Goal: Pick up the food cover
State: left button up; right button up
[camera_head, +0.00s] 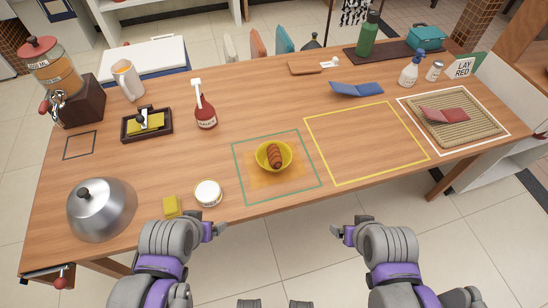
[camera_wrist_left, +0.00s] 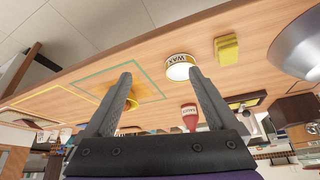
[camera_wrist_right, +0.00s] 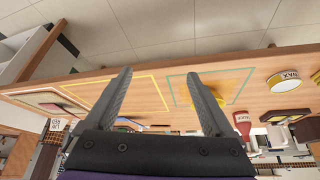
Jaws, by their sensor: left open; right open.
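The food cover (camera_head: 101,212) is a shiny silver dome with a dark knob on top. It stands at the front left of the wooden table (camera_head: 225,85). Part of the cover (camera_wrist_left: 298,48) also shows at the right edge of the left wrist view. My left gripper (camera_head: 218,230) is off the table's front edge, to the right of the cover and apart from it. Its fingers (camera_wrist_left: 160,85) are open and empty. My right gripper (camera_head: 336,230) is also off the front edge, further right. Its fingers (camera_wrist_right: 160,85) are open and empty.
A yellow sponge (camera_head: 171,206) and a white wax tin (camera_head: 208,193) sit right of the cover. A yellow bowl (camera_head: 265,164) with a sausage lies inside a green outline. A drink dispenser (camera_head: 57,75) stands behind the cover. The yellow outlined area (camera_head: 365,145) is clear.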

aim_at(98, 209)
jog(key=u, duration=1.9)
jog(key=j+u, duration=0.15)
jog(key=u, duration=0.35)
jog(key=i+j+u, duration=0.1)
jog(key=u, duration=0.35)
jog(key=i, duration=0.05)
